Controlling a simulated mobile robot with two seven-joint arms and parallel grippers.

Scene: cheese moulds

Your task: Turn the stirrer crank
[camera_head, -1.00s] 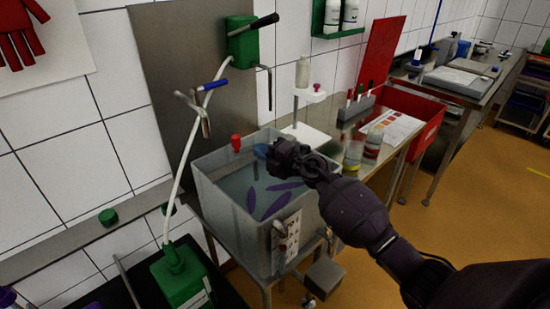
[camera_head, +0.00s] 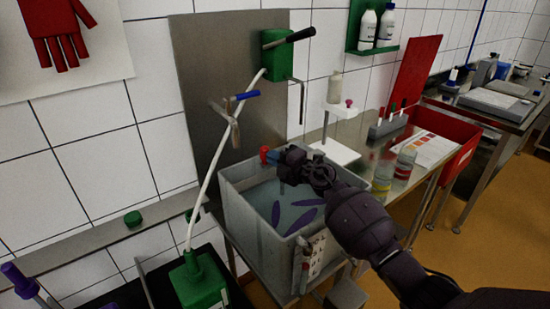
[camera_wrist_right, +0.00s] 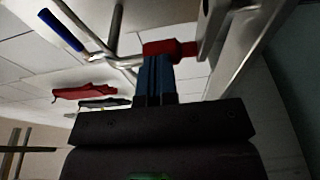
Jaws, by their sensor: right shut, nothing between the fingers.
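My right gripper (camera_head: 275,157) is shut and empty, its blue fingertips at the back left rim of the grey tank (camera_head: 238,215). A small red part (camera_head: 264,153) at that rim is right beside the fingertips. In the right wrist view the shut fingers (camera_wrist_right: 156,62) point at the red part (camera_wrist_right: 170,48) and overlap it; I cannot tell whether they touch. A blue-handled metal piece (camera_head: 247,95) is on the steel panel, up and left of the gripper. I cannot tell which part is the stirrer crank. My left gripper is out of view.
Several purple pieces (camera_head: 305,221) lie in the tank's liquid. A green wall box (camera_head: 276,56) with a black lever and a hose to a green can (camera_head: 198,283) is at the left. Bottles (camera_head: 403,163) and a pen rack (camera_head: 388,127) stand to the right.

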